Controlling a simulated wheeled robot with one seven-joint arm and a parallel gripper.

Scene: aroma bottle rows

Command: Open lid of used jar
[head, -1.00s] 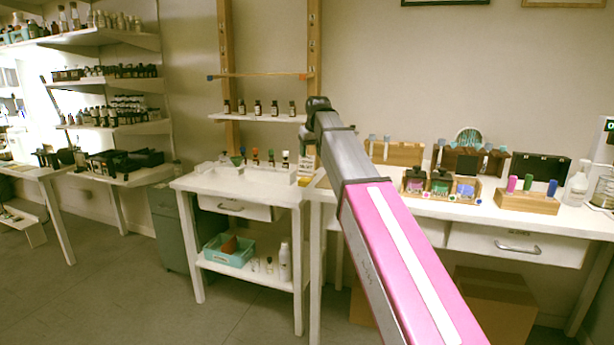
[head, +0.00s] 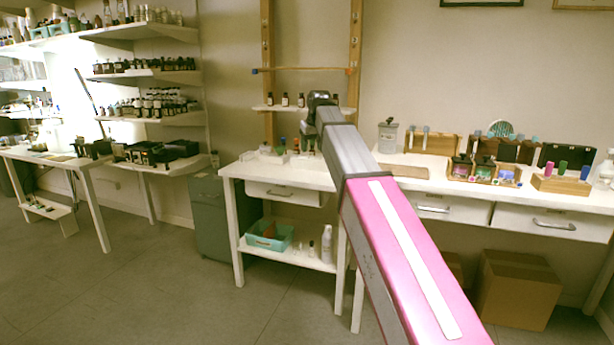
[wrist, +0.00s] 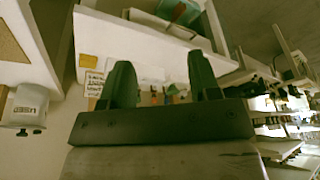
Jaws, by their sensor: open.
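A clear lidded jar (head: 387,136) stands on the right-hand table, just right of my arm in the head view. A pale labelled jar also shows at the left edge of the wrist view (wrist: 25,108), partly cut off; its lettering is too small to read, so I cannot tell if it is the used jar. My gripper (wrist: 160,82) is open and empty, its two green fingers apart.
The right table holds small bottles in a wooden tray (head: 484,172) and a block of coloured vials (head: 562,184). A white side table (head: 285,179) carries a teal bin (head: 270,235) on its lower shelf. Cardboard boxes sit below. Floor at left is clear.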

